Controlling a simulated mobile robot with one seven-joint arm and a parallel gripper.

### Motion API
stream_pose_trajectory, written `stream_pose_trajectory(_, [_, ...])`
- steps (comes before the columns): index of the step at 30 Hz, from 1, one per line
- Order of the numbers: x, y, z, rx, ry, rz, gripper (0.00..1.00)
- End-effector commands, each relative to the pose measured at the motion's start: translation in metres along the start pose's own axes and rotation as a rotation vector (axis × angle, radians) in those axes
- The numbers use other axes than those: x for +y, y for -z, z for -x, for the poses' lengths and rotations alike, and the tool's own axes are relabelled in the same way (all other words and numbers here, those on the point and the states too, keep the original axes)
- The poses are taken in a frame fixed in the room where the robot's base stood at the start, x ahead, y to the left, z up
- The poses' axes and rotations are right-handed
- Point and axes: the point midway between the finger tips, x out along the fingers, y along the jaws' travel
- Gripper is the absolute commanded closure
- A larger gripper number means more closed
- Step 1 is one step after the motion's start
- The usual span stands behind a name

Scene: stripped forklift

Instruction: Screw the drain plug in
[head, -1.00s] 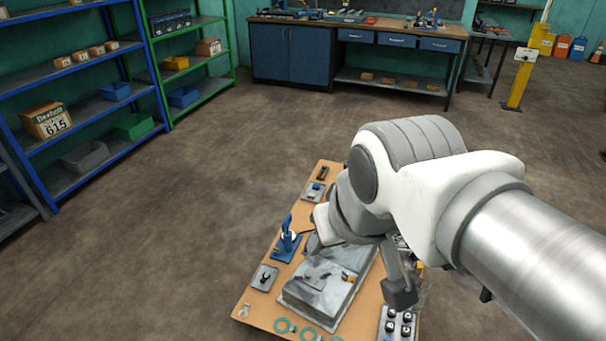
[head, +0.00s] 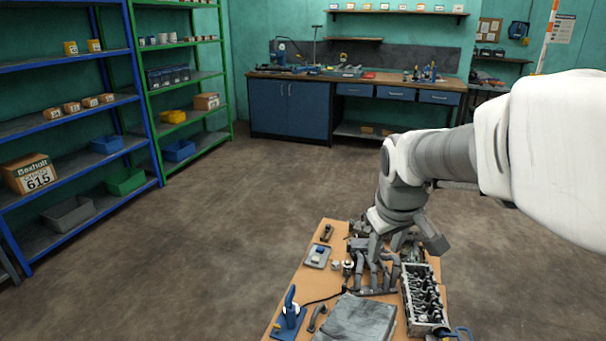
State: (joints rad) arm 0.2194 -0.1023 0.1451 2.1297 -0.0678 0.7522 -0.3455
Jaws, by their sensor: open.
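I cannot make out the drain plug or its threaded hole in the head view. My gripper (head: 402,236) is over the far part of the wooden worktable (head: 299,283), just above or beside a grey branched pipe part (head: 374,272). It is open, but its fingertips are hard to separate from the grey parts behind and below. I cannot tell whether it touches anything. A grey metal block (head: 357,322) lies at the table's near side, cut off by the picture's lower edge.
An open metal engine part with rows of round fittings (head: 424,297) stands at the table's right. A blue stand (head: 289,315) and a grey tray (head: 318,256) are at its left. Shelving (head: 75,127) and a workbench (head: 290,110) stand beyond open floor.

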Motion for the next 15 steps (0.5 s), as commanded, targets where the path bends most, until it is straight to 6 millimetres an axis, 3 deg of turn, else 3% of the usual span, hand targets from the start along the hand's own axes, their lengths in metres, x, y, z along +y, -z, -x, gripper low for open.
stream_pose_trajectory(1, [0.004, 0.004, -0.022, -0.012, 0.007, 0.018, 0.55])
stream_pose_trajectory(8, [0.024, 0.025, -0.100, -0.040, 0.042, 0.114, 0.55])
stream_pose_trajectory(15, [0.043, 0.036, -0.191, -0.048, 0.094, 0.197, 0.55])
